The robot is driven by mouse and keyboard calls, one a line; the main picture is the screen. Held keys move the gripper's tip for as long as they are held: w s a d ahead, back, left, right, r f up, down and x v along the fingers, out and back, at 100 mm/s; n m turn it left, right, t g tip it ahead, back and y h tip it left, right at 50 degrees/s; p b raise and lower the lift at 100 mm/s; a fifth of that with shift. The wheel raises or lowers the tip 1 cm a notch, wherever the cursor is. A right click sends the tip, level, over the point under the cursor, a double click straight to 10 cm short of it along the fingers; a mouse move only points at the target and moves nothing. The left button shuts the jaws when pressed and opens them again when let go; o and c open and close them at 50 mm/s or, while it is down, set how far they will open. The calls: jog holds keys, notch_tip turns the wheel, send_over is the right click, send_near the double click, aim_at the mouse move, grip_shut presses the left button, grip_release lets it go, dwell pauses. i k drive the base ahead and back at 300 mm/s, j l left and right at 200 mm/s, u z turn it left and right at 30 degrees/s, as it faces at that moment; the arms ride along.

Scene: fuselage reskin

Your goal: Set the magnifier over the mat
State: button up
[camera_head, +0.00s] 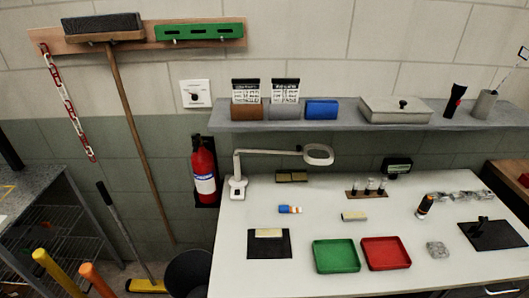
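The magnifier (318,154) is a pale ring-shaped head on a white jointed arm. Its base (237,188) stands at the table's back left, and the arm reaches right from it. The head hangs over the back of the table, behind and to the right of a black mat (270,251), not above it. This mat lies flat at the front left with a beige block (269,233) on its back part. A second dark mat (507,239) lies at the right with a small black object on it. My gripper is not in view.
A green tray (336,256) and a red tray (386,253) lie right of the left mat. A blue-and-orange item (290,209) and a tan block (354,216) lie behind them. A shelf (345,124) overhangs the back. A fire extinguisher (203,172) hangs at left.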

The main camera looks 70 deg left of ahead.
aim_at(307, 159)
jog(key=u, duration=2.25)
jog(key=i+z, duration=0.4)
jog(key=i+j+z, duration=0.1)
jog(key=i+z, duration=0.35)
